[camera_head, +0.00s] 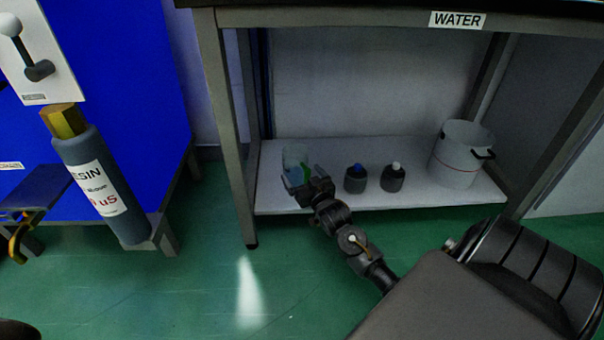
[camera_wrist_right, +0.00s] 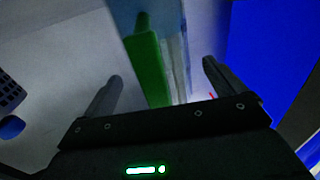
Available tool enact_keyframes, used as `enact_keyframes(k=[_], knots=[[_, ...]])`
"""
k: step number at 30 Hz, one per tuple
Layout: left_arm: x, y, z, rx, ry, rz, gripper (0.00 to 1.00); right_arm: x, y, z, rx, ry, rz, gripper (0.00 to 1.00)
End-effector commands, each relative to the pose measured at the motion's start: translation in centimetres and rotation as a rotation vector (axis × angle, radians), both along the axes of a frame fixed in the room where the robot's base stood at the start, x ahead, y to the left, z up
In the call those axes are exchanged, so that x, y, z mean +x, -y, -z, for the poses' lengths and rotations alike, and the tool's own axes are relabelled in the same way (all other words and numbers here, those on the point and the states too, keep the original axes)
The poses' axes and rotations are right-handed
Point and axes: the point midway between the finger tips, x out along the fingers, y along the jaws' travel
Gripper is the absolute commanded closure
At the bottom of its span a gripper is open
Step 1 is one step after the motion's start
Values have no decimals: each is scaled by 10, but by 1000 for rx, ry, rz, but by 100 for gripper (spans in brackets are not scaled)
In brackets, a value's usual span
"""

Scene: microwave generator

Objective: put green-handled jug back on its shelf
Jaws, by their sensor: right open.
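The green-handled jug (camera_head: 294,156) stands upright at the left end of the low white shelf (camera_head: 410,193) under the table. Its body is pale and see-through. My right gripper (camera_head: 303,178) is at the jug, with its fingers open. In the right wrist view the green handle (camera_wrist_right: 148,68) lies between the two open fingers of my right gripper (camera_wrist_right: 160,85), with the jug's clear body behind it. I cannot tell whether a finger touches the handle. My left gripper is not in view.
Two dark bottles, one blue-capped (camera_head: 355,178) and one white-capped (camera_head: 393,177), stand right of the jug. A white pot (camera_head: 458,155) stands at the shelf's right end. A table leg (camera_head: 228,130) rises left of the jug.

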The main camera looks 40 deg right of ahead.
Motion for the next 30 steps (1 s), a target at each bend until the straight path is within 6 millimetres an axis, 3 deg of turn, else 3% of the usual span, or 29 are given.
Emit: enact_keyframes(k=[6, 15, 21, 30], knots=[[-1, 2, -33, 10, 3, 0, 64, -45, -11, -6, 3, -4, 1, 5], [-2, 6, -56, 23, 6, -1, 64, -94, -25, -4, 1, -2, 0, 5], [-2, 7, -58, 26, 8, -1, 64, -105, -27, -2, 0, 0, 1, 5], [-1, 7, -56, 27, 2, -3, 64, -106, -27, -2, 1, 0, 1, 5]])
